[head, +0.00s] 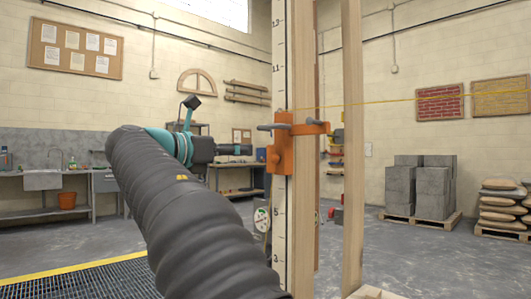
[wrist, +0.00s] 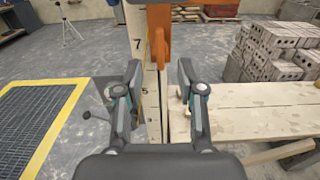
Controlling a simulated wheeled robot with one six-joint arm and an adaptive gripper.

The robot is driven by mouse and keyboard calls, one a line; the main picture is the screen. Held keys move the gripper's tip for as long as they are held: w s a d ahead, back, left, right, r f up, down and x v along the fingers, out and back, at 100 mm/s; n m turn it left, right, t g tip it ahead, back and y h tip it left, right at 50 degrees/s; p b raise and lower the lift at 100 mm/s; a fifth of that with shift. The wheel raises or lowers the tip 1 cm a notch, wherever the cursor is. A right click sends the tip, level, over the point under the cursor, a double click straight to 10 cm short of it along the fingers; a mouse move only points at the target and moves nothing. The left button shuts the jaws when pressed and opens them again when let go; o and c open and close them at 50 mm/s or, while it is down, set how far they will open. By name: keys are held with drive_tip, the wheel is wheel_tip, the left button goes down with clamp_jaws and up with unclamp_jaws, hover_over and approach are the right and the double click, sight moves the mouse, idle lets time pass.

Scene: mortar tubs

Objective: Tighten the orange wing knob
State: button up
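An orange clamp (head: 283,140) sits on a pale pole marked with numbers (head: 281,60). The orange wing knob (head: 272,158) sticks out of its left side, facing my gripper. In the wrist view the knob (wrist: 160,46) shows as a narrow upright orange piece below the clamp body (wrist: 168,14). My gripper (wrist: 159,75) is open and empty, its two fingers apart on either side of the knob's line, with the knob ahead of the tips. In the head view my gripper (head: 249,150) points right at the clamp, with a small gap between them.
Wooden posts (head: 352,150) stand just right of the pole. A yellow string (head: 400,101) runs right from the clamp. A yellow-edged floor grate (wrist: 35,120) lies left. Grey blocks (head: 404,187) and sacks (head: 502,205) stand on pallets behind. Pale planks (wrist: 260,110) lie right in the wrist view.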

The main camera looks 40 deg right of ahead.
sight(268, 151)
drive_tip(key=d, duration=0.9)
drive_tip(key=shift+w+d, duration=0.25)
drive_tip(key=shift+w, duration=0.1)
clamp_jaws()
